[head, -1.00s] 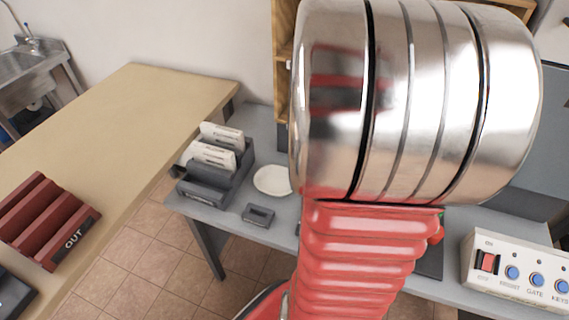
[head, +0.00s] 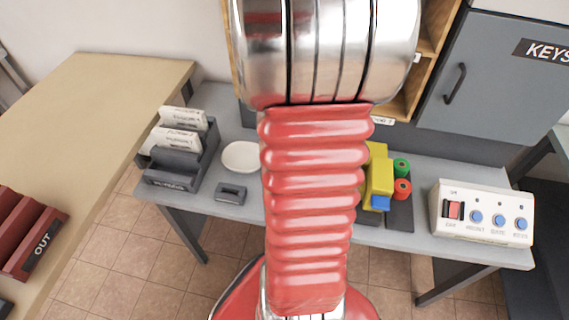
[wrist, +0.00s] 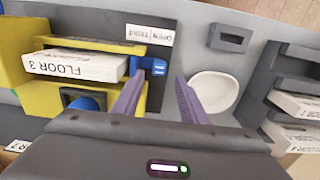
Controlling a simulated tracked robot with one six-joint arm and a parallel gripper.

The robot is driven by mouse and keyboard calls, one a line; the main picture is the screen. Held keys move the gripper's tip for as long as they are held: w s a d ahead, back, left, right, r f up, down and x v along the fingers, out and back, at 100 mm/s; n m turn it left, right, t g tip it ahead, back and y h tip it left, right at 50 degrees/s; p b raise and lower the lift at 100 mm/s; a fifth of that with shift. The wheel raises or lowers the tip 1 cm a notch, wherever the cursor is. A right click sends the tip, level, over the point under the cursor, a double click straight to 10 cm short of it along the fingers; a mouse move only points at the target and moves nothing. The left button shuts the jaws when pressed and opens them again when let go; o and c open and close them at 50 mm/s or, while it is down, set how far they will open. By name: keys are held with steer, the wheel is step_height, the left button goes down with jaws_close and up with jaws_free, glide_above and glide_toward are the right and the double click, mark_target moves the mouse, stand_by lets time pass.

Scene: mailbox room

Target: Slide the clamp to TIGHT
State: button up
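The clamp is a blue slider (wrist: 154,67) at the end of the yellow fixture (wrist: 120,35) in the wrist view. An upside-down label plate (wrist: 150,35) beside it reads OPEN and TIGHT. A white block marked FLOOR 3 (wrist: 75,66) sits in the fixture. My gripper (wrist: 158,82) is open, its two purple fingers apart with nothing clearly between them. The left fingertip is close to the blue slider; I cannot tell whether they touch. In the head view the fixture (head: 378,172) is partly hidden by my arm, and the gripper is out of sight.
A white plate (head: 241,157), a small grey holder (head: 230,193) and a grey rack (head: 183,165) stand left on the desk. Red and green rolls (head: 402,188) and a button panel (head: 482,213) are to the right. A grey KEYS cabinet (head: 505,85) stands behind.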

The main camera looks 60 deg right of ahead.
steer(key=shift+f, duration=3)
jaws_close()
